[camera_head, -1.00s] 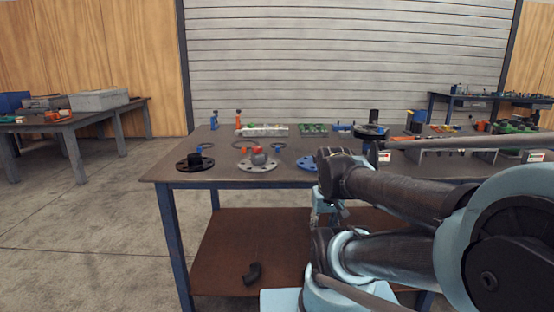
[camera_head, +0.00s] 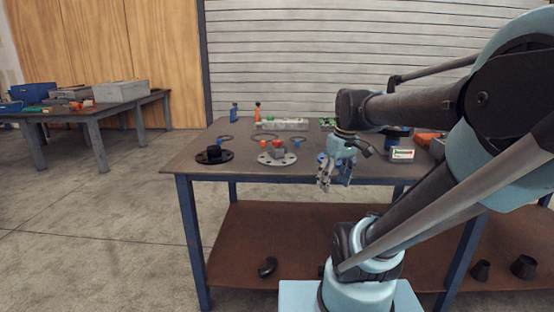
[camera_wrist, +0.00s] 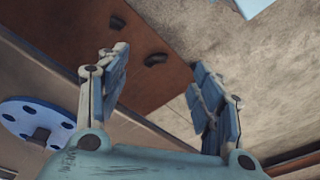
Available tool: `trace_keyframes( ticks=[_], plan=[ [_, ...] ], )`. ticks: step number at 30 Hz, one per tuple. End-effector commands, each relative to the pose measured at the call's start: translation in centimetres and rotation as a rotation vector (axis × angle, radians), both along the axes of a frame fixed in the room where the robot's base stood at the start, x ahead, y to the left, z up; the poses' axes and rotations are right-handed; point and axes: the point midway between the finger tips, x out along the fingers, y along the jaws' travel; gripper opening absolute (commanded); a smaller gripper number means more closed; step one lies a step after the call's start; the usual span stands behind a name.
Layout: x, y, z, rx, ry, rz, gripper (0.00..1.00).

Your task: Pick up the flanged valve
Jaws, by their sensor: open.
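A grey round flange (camera_head: 265,160) with bolt holes lies near the front of the table, bearing a grey part with a red top (camera_head: 278,151) that looks like a valve. A black flange (camera_head: 214,157) with a black fitting lies to its left. A blue flange with holes and a dark fitting shows at the left of the wrist view (camera_wrist: 18,117); in the head view it is mostly hidden behind my gripper. My gripper (camera_head: 334,186) is open and empty, pointing down at the table's front edge, right of the grey flange. Its spread fingers also show in the wrist view (camera_wrist: 160,88).
The table (camera_head: 185,160) also bears orange and blue upright tools (camera_head: 257,112) and a green-and-grey block row (camera_head: 282,124) at the back. A black elbow (camera_head: 267,267) lies on the brown lower shelf (camera_head: 235,245). The front left tabletop corner is clear.

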Motion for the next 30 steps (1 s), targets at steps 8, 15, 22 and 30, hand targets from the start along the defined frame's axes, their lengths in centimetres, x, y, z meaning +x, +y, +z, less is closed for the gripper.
trace_keyframes(
  ticks=[8, 15, 22, 30],
  plan=[
    [7.1, 2.9, 7.0, 0.044, 0.019, 0.401, 0.60],
    [13.4, 5.7, 11.6, 0.099, 0.010, 0.751, 0.60],
    [19.6, 8.6, 15.1, 0.164, -0.021, 1.083, 0.60],
    [25.3, 11.4, 17.4, 0.235, -0.075, 1.398, 0.60]
  ],
)
